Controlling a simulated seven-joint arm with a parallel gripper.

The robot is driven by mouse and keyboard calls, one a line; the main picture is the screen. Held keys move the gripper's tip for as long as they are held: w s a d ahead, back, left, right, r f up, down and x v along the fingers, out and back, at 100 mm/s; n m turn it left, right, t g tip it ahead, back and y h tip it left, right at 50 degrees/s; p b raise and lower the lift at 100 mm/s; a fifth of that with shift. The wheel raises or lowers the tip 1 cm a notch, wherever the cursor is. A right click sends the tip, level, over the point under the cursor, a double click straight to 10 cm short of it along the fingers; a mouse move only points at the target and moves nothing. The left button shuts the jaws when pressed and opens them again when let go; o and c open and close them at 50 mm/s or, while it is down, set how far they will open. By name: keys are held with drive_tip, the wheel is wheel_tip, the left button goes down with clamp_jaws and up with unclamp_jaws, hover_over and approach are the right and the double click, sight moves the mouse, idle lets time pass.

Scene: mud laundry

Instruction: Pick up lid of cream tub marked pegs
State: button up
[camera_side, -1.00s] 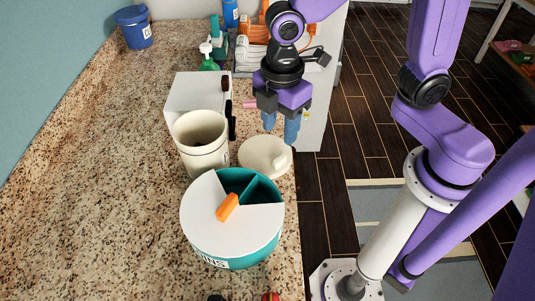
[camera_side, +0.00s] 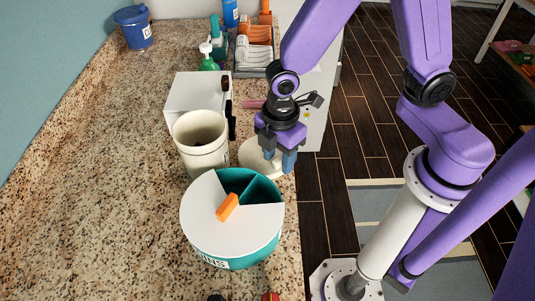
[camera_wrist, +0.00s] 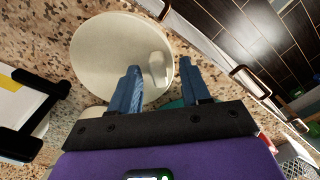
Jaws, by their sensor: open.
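The cream lid (camera_side: 251,158) lies on the granite counter beside the open cream tub (camera_side: 202,148), partly hidden behind my gripper in the side view. In the wrist view the lid (camera_wrist: 112,52) is a pale disc with a small raised knob (camera_wrist: 157,67). My gripper (camera_side: 279,162) points down over the lid, near its right part. Its two blue fingers are apart and empty. In the wrist view the knob sits ahead of and between the fingertips of my gripper (camera_wrist: 162,72). I cannot tell whether the fingers touch the lid.
A teal round bin (camera_side: 232,225) with a white segmented top and orange handle stands in front of the lid. A white box (camera_side: 196,95) is behind the tub. A green bottle (camera_side: 208,60) and a rack (camera_side: 254,50) stand farther back. The counter's right edge is close to the lid.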

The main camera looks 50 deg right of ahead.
clamp_jaws()
drive_tip(key=shift+r, duration=0.15)
